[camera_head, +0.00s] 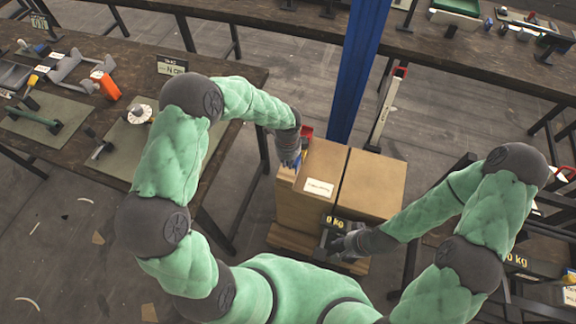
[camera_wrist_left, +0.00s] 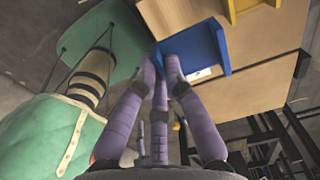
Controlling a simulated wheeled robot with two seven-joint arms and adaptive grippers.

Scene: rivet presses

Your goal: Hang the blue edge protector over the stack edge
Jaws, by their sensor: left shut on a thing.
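The blue edge protector (camera_wrist_left: 193,58) is an angled piece at the fingertips of my left gripper (camera_wrist_left: 165,65) in the left wrist view. The left gripper is shut on it. In the head view the left gripper (camera_head: 291,158) is at the upper left edge of the stack, and only a little blue shows there. The stack is two brown cartons (camera_head: 372,183) side by side on a wooden base. In the wrist view the protector lies in front of the carton face (camera_wrist_left: 265,60); I cannot tell whether it touches. My right gripper (camera_head: 345,243) is at the stack's front, its fingers unclear.
A yellow piece (camera_wrist_left: 243,9) shows near the carton in the wrist view. A blue post (camera_head: 358,75) stands behind the stack, beside a leaning level-like bar (camera_head: 385,110). A workbench (camera_head: 235,85) with tools is at left. Dark plates marked kg (camera_head: 337,222) are at the stack's front.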

